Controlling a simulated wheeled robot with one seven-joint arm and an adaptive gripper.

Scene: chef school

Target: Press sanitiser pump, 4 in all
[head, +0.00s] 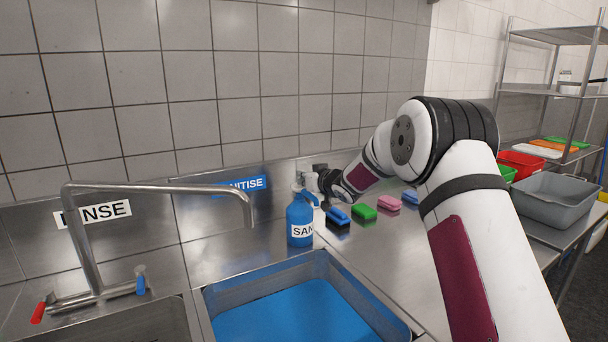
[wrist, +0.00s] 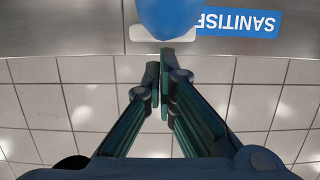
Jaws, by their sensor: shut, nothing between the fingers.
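The sanitiser bottle (head: 299,218) is blue with a white label reading "SAN". It stands upright on the steel counter behind the blue-filled sink, and its blue pump top shows just below my gripper (head: 305,180) in the head view. My gripper reaches in from the right with its fingertips close to the pump top; I cannot tell whether they touch. In the wrist view, my gripper (wrist: 161,75) has its fingertips together and empty. A rounded blue shape (wrist: 172,15), apparently part of the bottle, shows just beyond them with a white patch beside it.
A steel tap (head: 150,188) arches over the sinks at left. The sink with blue liquid (head: 300,315) lies in front of the bottle. Blue, green (head: 363,212) and pink sponges sit right of it. A grey tub (head: 550,199) stands farther right. The tiled wall is close behind.

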